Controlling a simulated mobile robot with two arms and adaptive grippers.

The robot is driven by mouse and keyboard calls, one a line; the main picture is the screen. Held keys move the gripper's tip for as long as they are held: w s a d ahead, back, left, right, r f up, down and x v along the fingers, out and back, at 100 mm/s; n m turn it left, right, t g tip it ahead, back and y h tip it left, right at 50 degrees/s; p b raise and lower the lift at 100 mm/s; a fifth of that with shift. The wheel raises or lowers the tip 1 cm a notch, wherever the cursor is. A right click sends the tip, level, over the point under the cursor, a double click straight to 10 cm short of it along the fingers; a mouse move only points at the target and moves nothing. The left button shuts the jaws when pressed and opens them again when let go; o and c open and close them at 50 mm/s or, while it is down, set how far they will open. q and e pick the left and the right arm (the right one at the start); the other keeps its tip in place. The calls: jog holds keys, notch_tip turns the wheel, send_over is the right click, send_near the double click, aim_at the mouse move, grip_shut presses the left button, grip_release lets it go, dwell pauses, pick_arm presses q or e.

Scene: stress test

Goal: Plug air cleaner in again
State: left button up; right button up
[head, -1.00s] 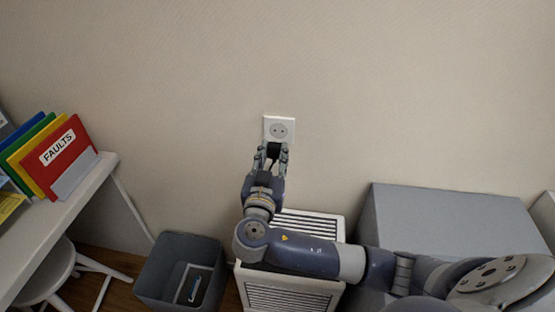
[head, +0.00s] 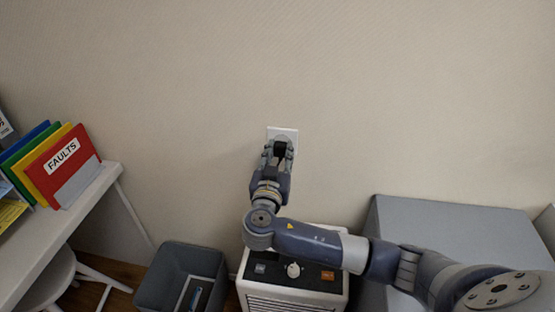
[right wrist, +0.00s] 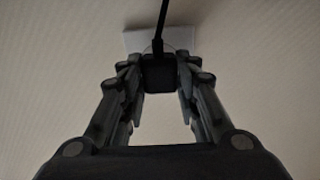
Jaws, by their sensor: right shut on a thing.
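The white wall socket (head: 290,131) is on the wall, its face mostly covered by my right gripper (head: 279,148). The right gripper is shut on a black plug (head: 280,149) in front of the socket. In the right wrist view the plug (right wrist: 159,74) sits between the fingertips, with a black cord (right wrist: 160,24) running up and the socket plate (right wrist: 136,41) behind it. The plug is at or very near the plate; I cannot tell whether its pins are in. The air cleaner (head: 258,288) stands below, partly behind my arm. My left gripper is not in view.
A grey box (head: 455,235) stands at the right by the wall. A dark bin (head: 160,286) is left of the air cleaner. A white desk (head: 60,225) with colored folders (head: 62,165) and a stool (head: 50,277) are at the left. The wall around the socket is clear.

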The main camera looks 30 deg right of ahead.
jog(key=shift+w+d, duration=0.15)
jog(key=shift+w, duration=0.05)
pick_arm(q)
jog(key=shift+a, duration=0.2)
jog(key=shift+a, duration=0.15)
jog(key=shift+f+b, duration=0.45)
jog(key=shift+b, duration=0.05)
dwell(0.9)
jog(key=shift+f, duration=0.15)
pick_arm(e)
jog(key=shift+d, duration=0.15)
pick_arm(q)
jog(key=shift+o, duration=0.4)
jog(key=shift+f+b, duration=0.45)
jog(key=shift+b, duration=0.2)
pick_arm(e)
jog(key=shift+f, duration=0.1)
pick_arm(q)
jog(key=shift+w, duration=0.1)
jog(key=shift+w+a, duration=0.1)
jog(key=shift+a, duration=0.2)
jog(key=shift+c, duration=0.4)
pick_arm(e)
jog(key=shift+w+a, duration=0.1)
jog(key=shift+a, duration=0.1)
